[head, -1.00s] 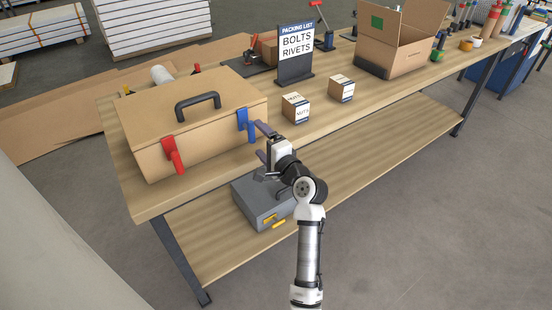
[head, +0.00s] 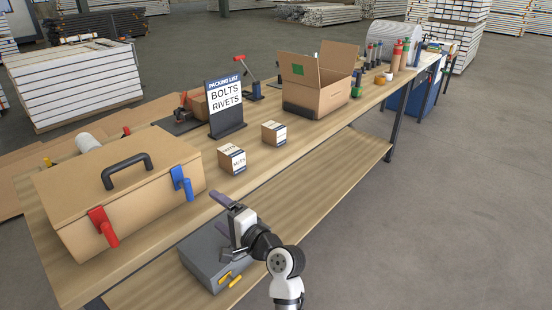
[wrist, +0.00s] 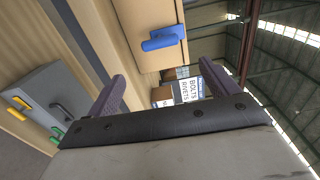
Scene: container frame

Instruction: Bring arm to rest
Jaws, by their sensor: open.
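My gripper (head: 226,224) is open and empty, in the air in front of the workbench (head: 290,158) edge, right of the tan toolbox and above the lower shelf. In the wrist view its two purple fingers (wrist: 160,92) stand wide apart with nothing between them. My arm reaches up from the bottom of the head view. The tan toolbox (head: 76,185) is closed, with a black handle, a red latch (head: 103,226) and a blue latch (head: 181,184). The blue latch also shows in the wrist view (wrist: 160,40), apart from the fingers.
A grey case (head: 205,262) with yellow latches lies on the lower shelf beside my gripper. Two small boxes (head: 231,158) (head: 273,133), a packing list sign (head: 224,105) reading bolts and rivets, and an open cardboard box (head: 318,95) stand on the bench. The floor at right is clear.

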